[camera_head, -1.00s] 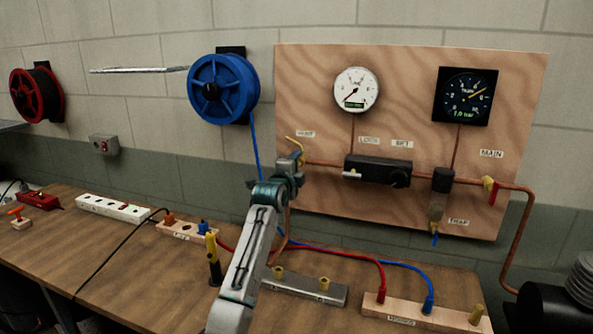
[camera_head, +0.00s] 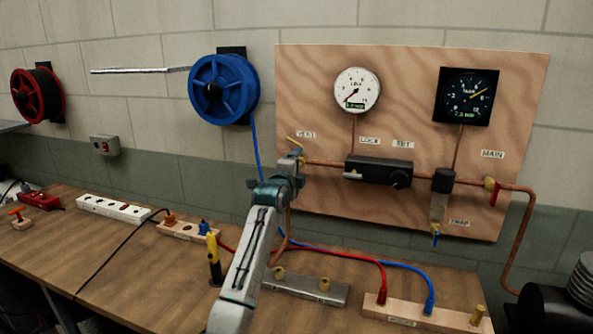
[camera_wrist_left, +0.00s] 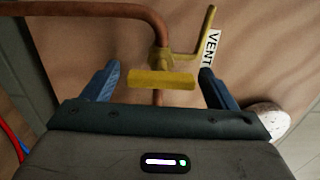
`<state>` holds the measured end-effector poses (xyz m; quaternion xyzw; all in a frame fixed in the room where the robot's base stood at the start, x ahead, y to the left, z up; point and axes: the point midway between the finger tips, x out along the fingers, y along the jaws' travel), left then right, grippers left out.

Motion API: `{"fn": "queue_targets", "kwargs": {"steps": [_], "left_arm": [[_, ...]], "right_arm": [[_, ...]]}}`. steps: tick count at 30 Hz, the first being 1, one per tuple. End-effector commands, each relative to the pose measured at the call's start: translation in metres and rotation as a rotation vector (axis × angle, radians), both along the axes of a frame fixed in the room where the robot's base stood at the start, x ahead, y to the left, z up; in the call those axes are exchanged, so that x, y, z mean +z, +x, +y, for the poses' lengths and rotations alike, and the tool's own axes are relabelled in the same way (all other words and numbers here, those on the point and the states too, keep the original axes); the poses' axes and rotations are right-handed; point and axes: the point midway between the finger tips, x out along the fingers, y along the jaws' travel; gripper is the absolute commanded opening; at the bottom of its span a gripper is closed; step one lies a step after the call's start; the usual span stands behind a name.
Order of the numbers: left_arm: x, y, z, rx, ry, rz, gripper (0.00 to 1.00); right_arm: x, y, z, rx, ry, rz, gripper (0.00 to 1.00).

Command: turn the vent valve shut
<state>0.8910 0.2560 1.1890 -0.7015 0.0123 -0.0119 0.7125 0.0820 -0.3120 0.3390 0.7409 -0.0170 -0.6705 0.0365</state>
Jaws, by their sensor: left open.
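The vent valve (camera_wrist_left: 162,60) is a brass fitting on a copper pipe, beside the VENT label (camera_wrist_left: 211,48). Its yellow handle (camera_wrist_left: 161,79) lies crosswise in the left wrist view. My left gripper (camera_wrist_left: 158,86) is open, with one blue finger on each side of the handle and gaps left and right of it. I cannot tell how deep the handle sits between the fingers. In the head view, my left gripper (camera_head: 289,167) is at the board's left edge and hides most of the valve; a yellow bent tube (camera_head: 294,141) shows above it. My right gripper is not in view.
The wooden board (camera_head: 405,215) also carries a black regulator (camera_head: 378,170), two gauges, and the TRAP and MAIN valves. A blue hose reel (camera_head: 222,90) hangs left of it. Below, the bench (camera_head: 120,255) holds connector blocks, hoses and a power strip (camera_head: 113,209).

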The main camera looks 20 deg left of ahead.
Motion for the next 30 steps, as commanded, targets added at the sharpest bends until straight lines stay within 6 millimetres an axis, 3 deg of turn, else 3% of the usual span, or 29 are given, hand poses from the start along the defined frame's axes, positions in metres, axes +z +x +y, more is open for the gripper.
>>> {"fn": "queue_targets", "kwargs": {"steps": [8,21,30], "left_arm": [[-0.003,-0.023,0.001,0.0,0.0,-0.001,0.8],[-0.002,-0.095,0.003,0.001,0.002,-0.001,0.8],[-0.001,-0.108,0.004,0.0,0.0,0.001,0.8]], "right_arm": [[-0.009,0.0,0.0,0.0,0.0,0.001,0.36],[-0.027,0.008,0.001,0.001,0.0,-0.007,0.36],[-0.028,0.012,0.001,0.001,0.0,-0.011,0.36]]}}
